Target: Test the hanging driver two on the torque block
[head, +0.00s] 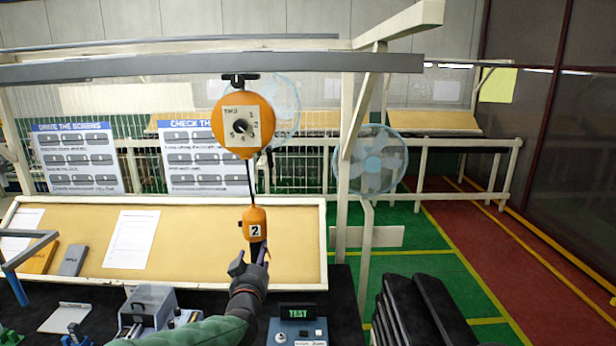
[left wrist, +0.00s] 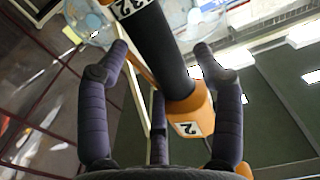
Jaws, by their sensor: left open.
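Driver two (head: 255,224) is orange with a white "2" label. It hangs upright on a cord below a round orange balancer (head: 239,126). My left gripper (head: 250,262) is open at the driver's dark lower end. In the left wrist view, the driver's black grip (left wrist: 160,45) and orange body (left wrist: 190,118) lie between the spread fingers of my left gripper (left wrist: 162,62); I cannot tell whether they touch. A blue-grey block with a green "TEST" display (head: 297,333), apparently the torque block, sits on the bench right of my forearm. My right gripper is not in view.
A grey metal fixture (head: 150,308) stands left of my forearm. Dark stacked parts (head: 425,312) lie at the right. A tan board (head: 185,270) with paper sheets stands behind the bench. An overhead rail (head: 330,63) and a white post (head: 345,150) frame the station.

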